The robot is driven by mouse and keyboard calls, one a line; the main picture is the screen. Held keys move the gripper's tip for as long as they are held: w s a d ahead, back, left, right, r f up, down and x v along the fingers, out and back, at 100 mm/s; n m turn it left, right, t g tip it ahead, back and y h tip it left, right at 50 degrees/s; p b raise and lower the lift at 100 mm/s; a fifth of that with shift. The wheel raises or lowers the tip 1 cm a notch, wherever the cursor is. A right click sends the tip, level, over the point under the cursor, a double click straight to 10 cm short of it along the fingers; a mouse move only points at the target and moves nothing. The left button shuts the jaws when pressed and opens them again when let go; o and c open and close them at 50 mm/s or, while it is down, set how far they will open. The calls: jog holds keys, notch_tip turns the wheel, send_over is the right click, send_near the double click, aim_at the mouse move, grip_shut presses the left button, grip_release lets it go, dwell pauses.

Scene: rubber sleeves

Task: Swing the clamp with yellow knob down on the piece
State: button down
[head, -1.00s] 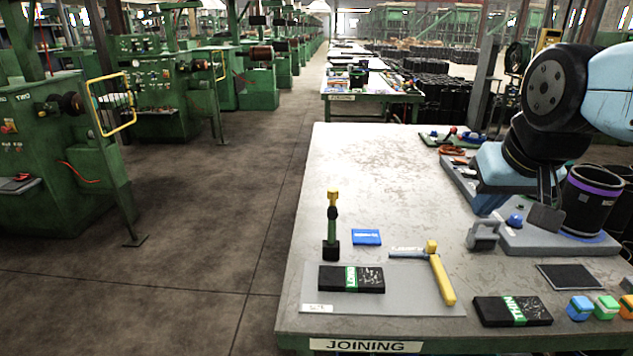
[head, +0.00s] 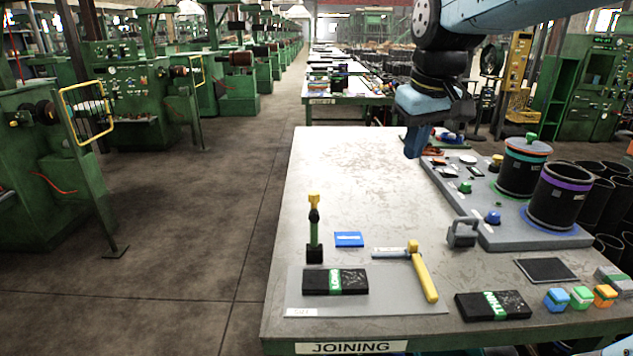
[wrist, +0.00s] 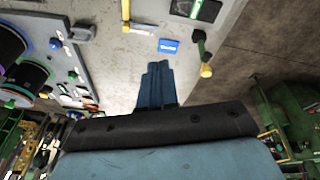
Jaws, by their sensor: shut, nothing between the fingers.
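An upright green post with a yellow knob (head: 314,199) on top and a black foot stands at the back left of a grey plate (head: 385,302); it looks like the clamp. It also shows in the wrist view, its yellow knob (wrist: 206,70) to the right of my fingers. A black piece with a green label (head: 335,281) lies flat on the plate in front of the post, apart from the knob. My gripper (head: 412,150) is shut and empty above the far part of the table, well away from the post. Its blue fingers (wrist: 155,75) are together in the wrist view.
A yellow-handled tool (head: 424,277) lies at the plate's right, a blue card (head: 349,239) behind it. A grey board (head: 520,236) at right carries black sleeves (head: 560,197) and coloured knobs, one yellow (head: 497,160). The table's middle left is clear.

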jog(key=w+a+f+n+g, duration=0.1)
jog(key=w+a+n+g, duration=0.15)
jog(key=w, duration=0.55)
jog(key=w+a+n+g, duration=0.1)
jog(key=w+a+n, duration=0.25)
jog(key=w, duration=0.45)
jog(key=w+a+f+n+g, duration=0.2)
jog(key=w+a+f, duration=0.1)
jog(key=w, duration=0.4)
jog(key=w+a+f+n+g+y, duration=0.1)
jog(key=w+a+f+n+g, duration=0.1)
jog(key=w+a+f, duration=0.2)
jog(key=w+f, duration=0.2)
jog(key=w, duration=0.1)
jog(key=shift+w+a+f, duration=0.2)
jog(key=shift+a+f, duration=0.05)
jog(key=shift+f, duration=0.05)
jog(key=shift+f, duration=0.1)
jog(key=s+a+f, duration=0.2)
jog(key=s+f, duration=0.5)
jog(key=f, duration=0.1)
jog(key=shift+s+a+f, duration=0.15)
jog(key=shift+s+f, duration=0.15)
jog(key=shift+s, duration=0.1)
